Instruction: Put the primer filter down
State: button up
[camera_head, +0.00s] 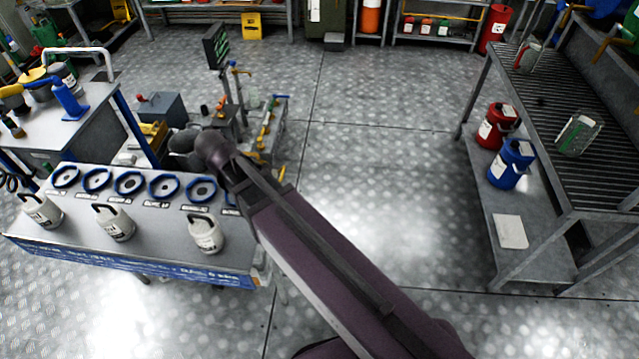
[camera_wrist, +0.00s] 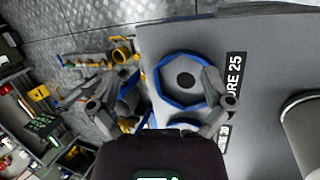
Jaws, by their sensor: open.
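Three white filter canisters with black handles stand along the front of a grey table (camera_head: 150,238): left (camera_head: 42,212), middle (camera_head: 113,222) and right (camera_head: 206,235). I cannot tell from the labels which is the primer filter. Behind them is a row of blue rings (camera_head: 130,185) with small labels. My gripper shows in the wrist view (camera_wrist: 155,98) with its fingers spread apart and nothing held between them. It is over the table's right end, by a blue ring (camera_wrist: 186,81). One canister (camera_wrist: 305,125) shows at the wrist view's right edge. In the head view my arm hides the row's right end.
A metal bench (camera_head: 560,190) stands at right, with a red can (camera_head: 497,127) and a blue can (camera_head: 511,165) on its lower shelf. A cluttered bench with a blue bottle (camera_head: 69,100) is at left. The floor (camera_head: 375,150) between is clear.

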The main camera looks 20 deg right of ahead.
jog(key=s+d+m+g+y, duration=0.1)
jog(key=s+d+m+y, duration=0.1)
jog(key=d+m, duration=0.4)
jog(key=s+d+f+m+g+y, duration=0.1)
jog(key=d+m, duration=0.4)
jog(key=d, duration=0.6)
jog(key=shift+s+f+m+y, duration=0.35)
jog(key=shift+s+y, duration=0.25)
jog(key=shift+s, duration=0.8)
jog(key=shift+d, duration=0.1)
